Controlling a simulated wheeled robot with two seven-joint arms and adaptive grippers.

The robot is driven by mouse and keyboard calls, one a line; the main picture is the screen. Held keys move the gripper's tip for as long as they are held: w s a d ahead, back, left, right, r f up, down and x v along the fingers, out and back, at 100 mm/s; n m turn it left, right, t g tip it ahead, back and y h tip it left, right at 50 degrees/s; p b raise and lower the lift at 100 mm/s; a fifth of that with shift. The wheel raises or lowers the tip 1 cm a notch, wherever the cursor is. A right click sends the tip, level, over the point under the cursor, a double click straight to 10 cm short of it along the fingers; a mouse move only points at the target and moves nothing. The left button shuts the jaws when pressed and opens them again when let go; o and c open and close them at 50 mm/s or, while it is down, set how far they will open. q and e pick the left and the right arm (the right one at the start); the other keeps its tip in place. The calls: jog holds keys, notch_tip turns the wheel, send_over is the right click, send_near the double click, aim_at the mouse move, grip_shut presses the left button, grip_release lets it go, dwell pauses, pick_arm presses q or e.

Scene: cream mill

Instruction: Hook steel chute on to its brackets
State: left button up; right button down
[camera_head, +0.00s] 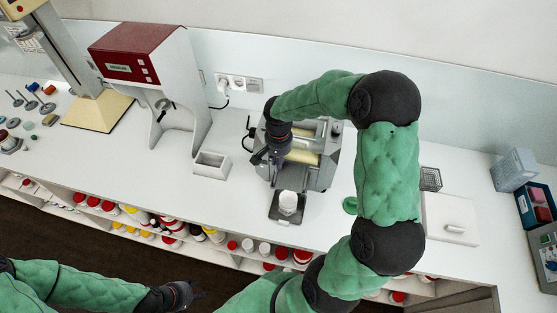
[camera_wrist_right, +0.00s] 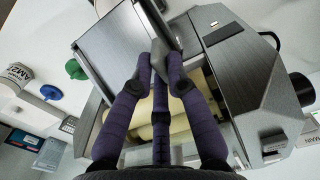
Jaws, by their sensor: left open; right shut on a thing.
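The steel chute (camera_wrist_right: 118,48) is a smooth grey sheet-metal piece with a raised edge in the right wrist view. My right gripper (camera_wrist_right: 158,68) is shut on that edge, with purple fingers on both sides. My left gripper (camera_head: 186,294) is open and empty, low in front of the counter.
A white jar (camera_head: 288,202) stands on a dark plate (camera_head: 277,215) before the mill. Left are a white box (camera_head: 211,164) and a red-topped machine (camera_head: 137,57). A green lid (camera_head: 349,205) and white board (camera_head: 449,226) lie right. Counter between box and plate is clear.

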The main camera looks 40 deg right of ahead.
jog(key=shift+f, duration=0.1)
jog(key=c, duration=1.1)
grip_release()
jog(key=shift+c, duration=0.2)
jog(key=shift+a, duration=0.1)
jog(key=shift+w+r, duration=0.1)
jog(key=shift+r, duration=0.3)
notch_tip(320, 180, up, 11)
jog(key=shift+s, duration=0.2)
jog(key=shift+a+r, duration=0.1)
jog(key=shift+a, duration=0.05)
